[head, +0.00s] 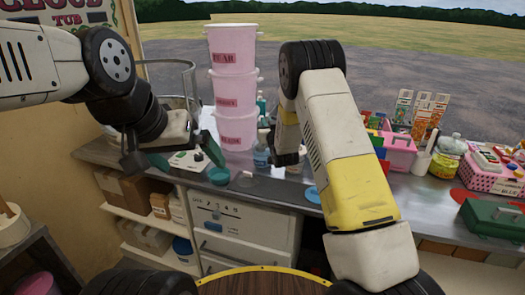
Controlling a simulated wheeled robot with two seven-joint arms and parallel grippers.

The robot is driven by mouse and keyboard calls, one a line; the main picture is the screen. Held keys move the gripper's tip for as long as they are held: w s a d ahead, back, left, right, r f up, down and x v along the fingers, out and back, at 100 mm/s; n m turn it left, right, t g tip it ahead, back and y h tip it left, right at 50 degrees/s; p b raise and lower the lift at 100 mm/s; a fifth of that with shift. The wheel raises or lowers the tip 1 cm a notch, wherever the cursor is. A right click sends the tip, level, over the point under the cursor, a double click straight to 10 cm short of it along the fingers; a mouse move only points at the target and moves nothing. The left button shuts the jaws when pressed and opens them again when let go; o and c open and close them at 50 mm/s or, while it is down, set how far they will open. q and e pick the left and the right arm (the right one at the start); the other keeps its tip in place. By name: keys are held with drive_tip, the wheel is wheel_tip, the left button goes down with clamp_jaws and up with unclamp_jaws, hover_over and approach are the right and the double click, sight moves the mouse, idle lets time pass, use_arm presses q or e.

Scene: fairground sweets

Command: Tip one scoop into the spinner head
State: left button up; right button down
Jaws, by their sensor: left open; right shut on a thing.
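My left gripper (145,157) is open, with its dark fingers pointing down at the left end of the counter, just in front of the machine bowl (180,72). The bowl has a clear raised rim and is partly covered by my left arm; the spinner head inside it cannot be made out. My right gripper (288,157) points down over the middle of the counter, right of the pink tubs. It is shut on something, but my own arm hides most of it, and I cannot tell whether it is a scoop.
Stacked pink tubs (234,90) stand at the back of the counter. A white panel with green buttons (188,160) lies near the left gripper. At right are a sweets jar (446,158), a pink basket (488,180) and a green case (491,218). Boxes (133,190) fill the shelves below.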

drive_tip(key=shift+f, duration=2.35)
drive_tip(key=shift+r, duration=0.1)
wheel_tip(320, 180, up, 10)
drive_tip(key=shift+r, duration=0.25)
drive_tip(key=shift+d, duration=0.1)
